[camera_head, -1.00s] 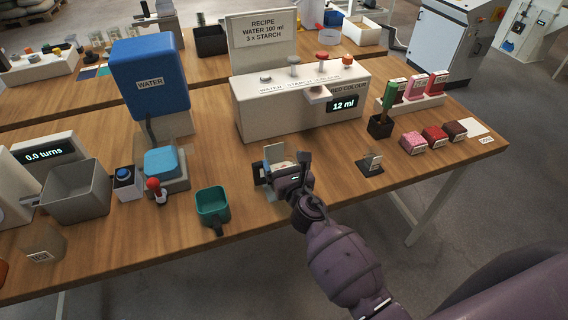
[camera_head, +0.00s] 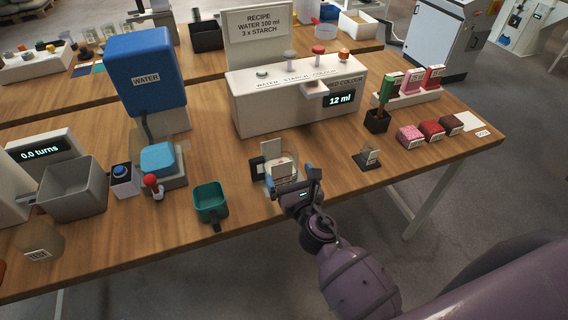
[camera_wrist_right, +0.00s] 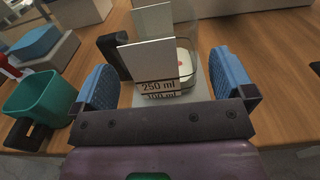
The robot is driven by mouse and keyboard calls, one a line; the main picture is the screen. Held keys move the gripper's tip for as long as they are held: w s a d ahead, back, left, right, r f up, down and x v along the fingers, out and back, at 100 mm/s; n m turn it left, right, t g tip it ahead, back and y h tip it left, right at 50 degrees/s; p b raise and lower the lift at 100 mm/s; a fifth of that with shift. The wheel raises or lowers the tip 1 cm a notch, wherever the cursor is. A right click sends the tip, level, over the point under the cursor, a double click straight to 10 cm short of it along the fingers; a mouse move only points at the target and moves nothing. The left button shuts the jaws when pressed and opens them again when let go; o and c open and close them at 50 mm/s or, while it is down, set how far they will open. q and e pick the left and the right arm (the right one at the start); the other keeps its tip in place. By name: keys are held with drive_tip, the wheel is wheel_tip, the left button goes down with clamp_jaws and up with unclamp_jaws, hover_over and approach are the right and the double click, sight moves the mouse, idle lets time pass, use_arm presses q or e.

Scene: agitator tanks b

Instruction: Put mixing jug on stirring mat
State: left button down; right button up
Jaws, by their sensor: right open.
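A clear jug with a dark handle (camera_head: 258,166) and a white card marked 250 ml and 100 ml stands on the table below the dispenser; I take it for the mixing jug. It also shows in the right wrist view (camera_wrist_right: 188,62). My right gripper (camera_head: 290,182) is open at its near side, with blue fingers to the left and right of the card in the wrist view (camera_wrist_right: 165,75). No grip on the jug shows. A blue pad (camera_head: 158,157) lies on a grey base left of the jug; whether it is the stirring mat I cannot tell. My left gripper is not in view.
A grey bin (camera_head: 73,190) and a 0.0 turns display (camera_head: 42,149) are at far left.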

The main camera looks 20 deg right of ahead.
drive_tip(key=s+d+f+m+g, duration=0.2)
drive_tip(key=s+m, duration=0.4)
drive_tip(key=m, duration=0.6)
drive_tip(key=s+d+f+m+g, duration=0.2)
drive_tip(key=s+d+f+m, duration=0.3)
drive_tip(key=m, duration=0.6)
drive_tip(key=s+d+f+m+g, duration=0.2)
drive_tip(key=s+f+m, duration=0.3)
drive_tip(key=s+m, duration=0.3)
drive_tip(key=d+m, duration=0.1)
drive_tip(key=m, duration=0.3)
drive_tip(key=shift+s+d+m+h, duration=0.3)
drive_tip(key=shift+h, duration=0.1)
